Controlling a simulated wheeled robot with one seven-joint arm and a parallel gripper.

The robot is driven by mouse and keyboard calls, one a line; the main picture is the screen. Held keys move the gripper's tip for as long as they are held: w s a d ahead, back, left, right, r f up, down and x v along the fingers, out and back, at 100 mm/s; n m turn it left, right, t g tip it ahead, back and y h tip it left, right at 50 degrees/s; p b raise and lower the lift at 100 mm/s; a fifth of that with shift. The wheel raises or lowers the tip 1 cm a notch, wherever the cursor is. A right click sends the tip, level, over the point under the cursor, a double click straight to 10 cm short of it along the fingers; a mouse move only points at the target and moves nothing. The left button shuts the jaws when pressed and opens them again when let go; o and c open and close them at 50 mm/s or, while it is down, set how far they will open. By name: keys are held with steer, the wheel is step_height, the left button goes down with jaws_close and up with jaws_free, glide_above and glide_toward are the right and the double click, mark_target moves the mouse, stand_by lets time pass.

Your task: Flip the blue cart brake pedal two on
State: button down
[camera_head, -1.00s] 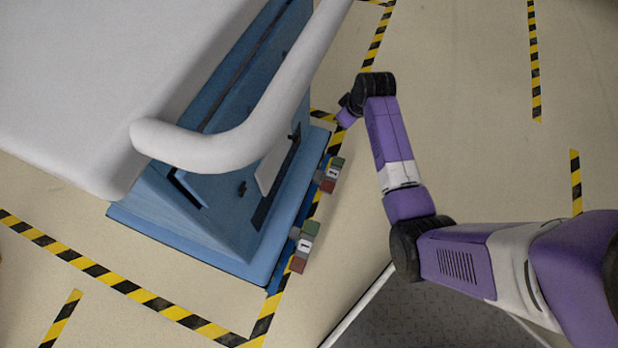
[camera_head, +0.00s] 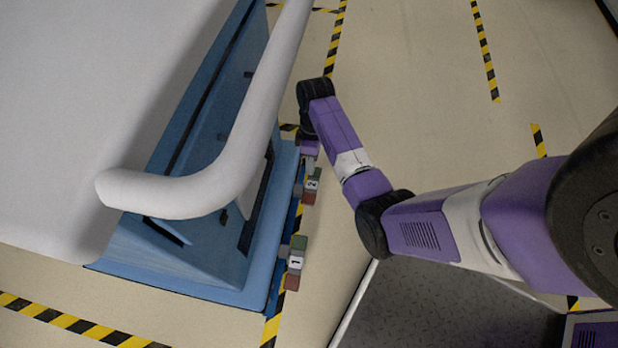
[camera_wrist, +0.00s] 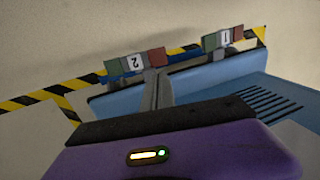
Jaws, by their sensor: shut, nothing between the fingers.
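Brake pedal two (camera_head: 313,186) is on the lower edge of the blue cart (camera_head: 205,262). It has a green end, a white label "2" and a red end, and also shows in the wrist view (camera_wrist: 134,64). Brake pedal one (camera_head: 296,262), similarly coloured, is nearer the cart's front corner and at upper right in the wrist view (camera_wrist: 224,40). My gripper (camera_head: 311,163) is shut and empty beside pedal two. In the wrist view its grey fingers (camera_wrist: 153,77) overlap the pedal's lower edge near the red end; I cannot tell whether they touch.
A thick white handle bar (camera_head: 190,195) and white cover (camera_head: 80,100) overhang the cart on the left. Yellow-black floor tape (camera_head: 336,40) runs beside the cart.

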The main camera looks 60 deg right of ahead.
mark_target(308, 204)
steer(key=b+x, duration=0.7)
steer(key=x, duration=0.6)
steer(key=shift+s+f, duration=0.1)
steer(key=shift+f, duration=0.2)
steer(key=shift+a, duration=0.15)
steer(key=shift+s+a+h+p, duration=0.2)
steer(key=shift+h+p, duration=0.2)
steer(key=shift+p, duration=0.45)
steer(key=shift+a+f+t+h+p, duration=0.35)
steer(key=shift+h+p, duration=0.15)
steer(key=shift+p, duration=0.25)
steer(key=shift+s+a+f+t+h+p, duration=0.1)
steer(key=shift+a+f+t+h+p, duration=0.15)
steer(key=shift+f+h, duration=0.25)
steer(key=shift+s+a+f+t+h+p, duration=0.1)
steer(key=shift+f+h+p, duration=0.25)
steer(key=shift+h, duration=0.25)
steer(key=shift+f, duration=0.45)
steer(key=shift+a+f, duration=0.15)
step_height(308, 204, up, 14)
steer(key=a+p, duration=0.2)
steer(key=p, duration=0.7)
steer(key=shift+s+a+p, duration=0.4)
steer(key=shift+s, duration=0.1)
